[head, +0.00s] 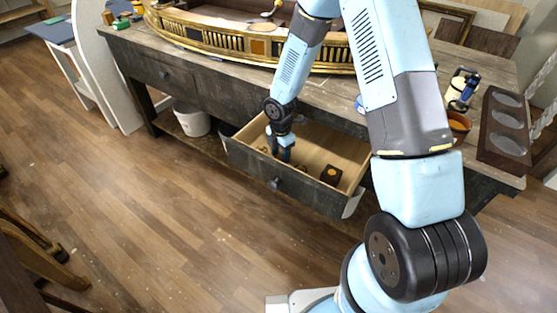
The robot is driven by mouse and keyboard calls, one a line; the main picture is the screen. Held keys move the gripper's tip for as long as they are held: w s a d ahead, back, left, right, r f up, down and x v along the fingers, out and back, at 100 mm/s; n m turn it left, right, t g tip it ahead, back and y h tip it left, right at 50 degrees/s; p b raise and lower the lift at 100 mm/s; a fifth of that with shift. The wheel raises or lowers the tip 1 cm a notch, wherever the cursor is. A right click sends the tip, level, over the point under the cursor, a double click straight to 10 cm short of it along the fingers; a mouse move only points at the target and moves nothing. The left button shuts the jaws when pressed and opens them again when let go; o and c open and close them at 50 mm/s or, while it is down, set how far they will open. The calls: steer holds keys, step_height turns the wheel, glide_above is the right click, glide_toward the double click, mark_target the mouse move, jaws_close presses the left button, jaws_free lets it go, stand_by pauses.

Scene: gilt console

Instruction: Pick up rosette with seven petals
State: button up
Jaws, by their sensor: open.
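My gripper (281,155) points down into the open wooden drawer (318,148) of the workbench, near its left part. It is open, and no object shows between its fingers. Small gold-coloured pieces lie on the drawer floor, one (262,149) left of my gripper and another (301,167) to its right. They are too small to count petals on, so I cannot tell which is the rosette with seven petals. A dark block with a gold mark (331,175) sits near the drawer's right front. My gripper hides part of the drawer floor.
The drawer's front panel (283,184) and side walls surround my gripper. A gilt curved console piece (262,46) lies on the workbench (333,94) above. A dark rack with round wells (505,124) stands at the right. A white bucket (192,120) is on the lower shelf.

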jaws_close()
stand_by(0.3)
